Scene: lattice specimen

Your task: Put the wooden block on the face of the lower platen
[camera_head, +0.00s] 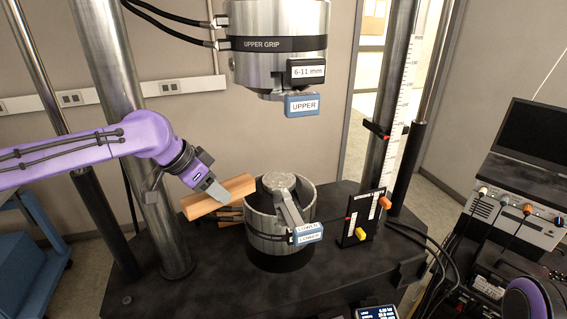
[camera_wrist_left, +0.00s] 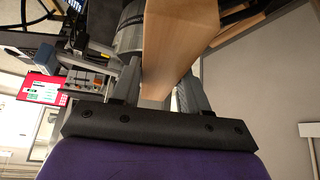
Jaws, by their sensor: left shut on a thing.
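The wooden block (camera_head: 220,197) is a long pale brown bar. My left gripper (camera_head: 217,192) is shut on it and holds it roughly level, beside and to the left of the lower platen. In the left wrist view the block (camera_wrist_left: 172,45) lies between the two fingers of my left gripper (camera_wrist_left: 160,88).
The upper grip (camera_head: 278,45) hangs above the platen with open space between. More wooden pieces (camera_head: 229,215) lie on the dark base behind the held block. A small panel with coloured knobs (camera_head: 362,218) stands to the right. Metal columns (camera_head: 140,130) flank the machine.

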